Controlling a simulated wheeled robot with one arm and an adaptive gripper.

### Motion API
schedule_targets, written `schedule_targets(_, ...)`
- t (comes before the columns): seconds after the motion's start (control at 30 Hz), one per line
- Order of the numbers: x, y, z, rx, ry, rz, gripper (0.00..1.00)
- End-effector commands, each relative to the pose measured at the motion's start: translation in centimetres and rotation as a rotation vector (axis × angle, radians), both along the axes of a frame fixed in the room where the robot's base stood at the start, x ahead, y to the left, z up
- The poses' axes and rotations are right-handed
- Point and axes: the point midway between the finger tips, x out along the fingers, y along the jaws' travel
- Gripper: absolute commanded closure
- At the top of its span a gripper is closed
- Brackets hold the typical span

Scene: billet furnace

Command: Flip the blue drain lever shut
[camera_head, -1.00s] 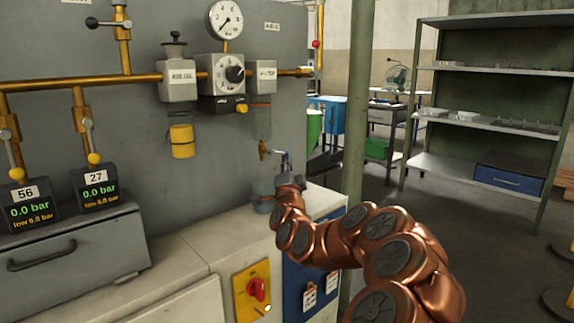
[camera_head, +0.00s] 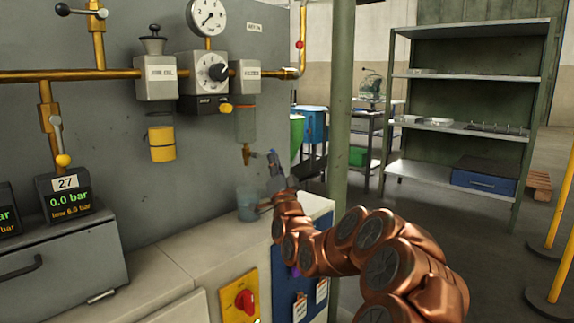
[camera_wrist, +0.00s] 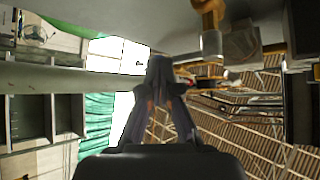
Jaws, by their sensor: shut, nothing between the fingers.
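A brass drain tap (camera_head: 246,154) hangs below a clear filter bowl (camera_head: 245,124) on the panel. I cannot make out the blue lever clearly. A small greyish tip shows just right of the tap, and I cannot tell whether it is the lever or part of my gripper. My gripper (camera_head: 272,160) is just right of the tap, with a small gap to the brass body. In the wrist view my gripper's fingers (camera_wrist: 161,68) meet at their tips with nothing between them. A brass fitting (camera_wrist: 209,14) is above and right of them there.
A translucent cup (camera_head: 248,202) stands on the bench below the tap. A yellow plate with a red switch (camera_head: 244,301) is on the cabinet front. A green post (camera_head: 340,110) stands right of the panel. A yellow-bottomed filter (camera_head: 161,143) hangs to the left.

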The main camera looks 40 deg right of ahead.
Motion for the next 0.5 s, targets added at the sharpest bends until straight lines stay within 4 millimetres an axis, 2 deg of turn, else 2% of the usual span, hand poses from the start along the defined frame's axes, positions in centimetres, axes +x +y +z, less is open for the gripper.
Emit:
schedule_targets(0.33,-0.3,-0.2,-0.2,0.002,-0.001,-0.003,1.00)
schedule_targets(0.5,-1.2,0.6,-1.5,0.003,0.001,0.001,1.00)
